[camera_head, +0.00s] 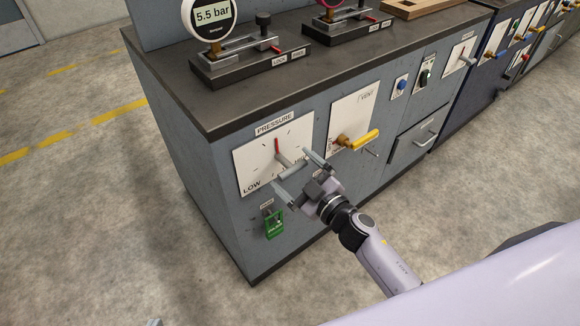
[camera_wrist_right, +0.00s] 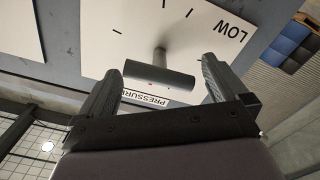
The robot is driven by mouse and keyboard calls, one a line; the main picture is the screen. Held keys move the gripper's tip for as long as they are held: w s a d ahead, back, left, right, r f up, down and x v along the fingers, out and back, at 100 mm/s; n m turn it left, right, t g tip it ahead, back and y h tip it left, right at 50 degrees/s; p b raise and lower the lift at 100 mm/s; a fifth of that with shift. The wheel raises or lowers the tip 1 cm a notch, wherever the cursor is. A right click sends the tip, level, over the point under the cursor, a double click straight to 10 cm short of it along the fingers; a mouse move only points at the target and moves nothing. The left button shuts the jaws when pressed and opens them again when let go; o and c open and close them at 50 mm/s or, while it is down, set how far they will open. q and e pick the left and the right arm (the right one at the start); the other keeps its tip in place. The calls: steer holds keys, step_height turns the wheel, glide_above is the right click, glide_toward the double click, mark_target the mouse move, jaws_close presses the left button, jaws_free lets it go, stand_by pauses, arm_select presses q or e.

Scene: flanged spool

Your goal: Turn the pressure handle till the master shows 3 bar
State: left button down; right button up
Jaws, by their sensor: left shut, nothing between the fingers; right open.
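The pressure handle (camera_head: 291,172) is a grey bar on a white panel (camera_head: 252,160) marked PRESSURE and LOW, with a red pointer (camera_head: 277,147). The master gauge (camera_head: 212,16) on the bench top reads 5.5 bar. My right gripper (camera_head: 289,167) is open in front of the panel, with its fingers on either side of the handle. In the right wrist view the handle (camera_wrist_right: 158,76) lies between the open fingers, with a gap at both ends. Only a small grey tip of my left gripper (camera_head: 154,322) shows at the bottom edge, away from the cabinet.
A yellow vent handle (camera_head: 360,140) sticks out just right of my right gripper. A drawer (camera_head: 417,137) and a blue button (camera_head: 401,84) are further right. The floor left of the cabinet is clear.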

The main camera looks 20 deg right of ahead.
mark_target(286, 164)
steer(key=shift+x, duration=1.25)
